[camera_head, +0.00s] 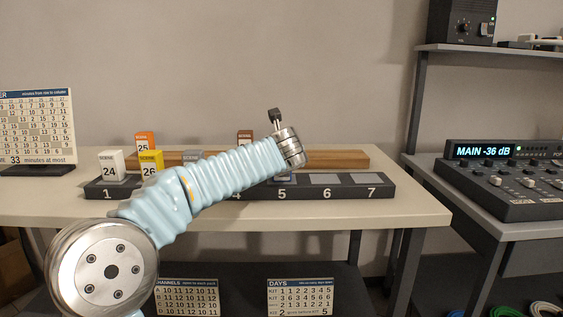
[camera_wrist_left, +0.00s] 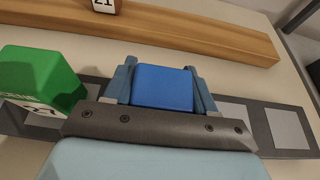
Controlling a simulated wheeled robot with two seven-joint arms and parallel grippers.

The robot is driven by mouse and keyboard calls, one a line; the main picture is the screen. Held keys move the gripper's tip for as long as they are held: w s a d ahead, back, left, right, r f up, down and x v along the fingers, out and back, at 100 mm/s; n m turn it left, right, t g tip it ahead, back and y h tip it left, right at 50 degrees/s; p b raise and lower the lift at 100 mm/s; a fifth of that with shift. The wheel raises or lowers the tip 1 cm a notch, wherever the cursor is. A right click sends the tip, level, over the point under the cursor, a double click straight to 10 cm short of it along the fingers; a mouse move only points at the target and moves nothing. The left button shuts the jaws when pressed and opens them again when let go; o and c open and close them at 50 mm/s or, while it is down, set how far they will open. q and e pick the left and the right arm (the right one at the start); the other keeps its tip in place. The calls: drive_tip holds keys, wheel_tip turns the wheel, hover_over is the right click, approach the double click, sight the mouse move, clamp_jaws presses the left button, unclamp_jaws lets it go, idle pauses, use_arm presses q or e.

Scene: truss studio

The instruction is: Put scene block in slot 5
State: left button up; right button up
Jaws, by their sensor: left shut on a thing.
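My left gripper (camera_wrist_left: 160,86) is shut on a blue scene block (camera_wrist_left: 164,88), with one finger on each side of it. In the head view my arm covers most of the gripper and block; a small bluish patch shows just above the number 5. The dark slot rack (camera_head: 340,192) has numbered slots, and the block is over or in slot 5; whether it touches the slot floor I cannot tell. A green block (camera_wrist_left: 38,80) stands left of my gripper on the rack. My right gripper is not in view.
A white block 24 (camera_head: 110,166), a yellow block 26 (camera_head: 151,164) and a grey block (camera_head: 192,155) stand at the rack's left. Slots 6 and 7 are empty. Behind, a wooden ledge (camera_head: 335,158) has an orange block 25 (camera_head: 145,141) and a brown block (camera_head: 245,136).

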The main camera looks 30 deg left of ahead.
use_arm(q)
drive_tip(key=shift+r, duration=0.15)
drive_tip(key=o, duration=1.1)
drive_tip(key=shift+s+d, duration=0.15)
drive_tip(key=v, duration=1.1)
drive_tip(key=shift+s+d, duration=0.15)
drive_tip(key=shift+s, duration=0.15)
drive_tip(key=shift+r, duration=0.1)
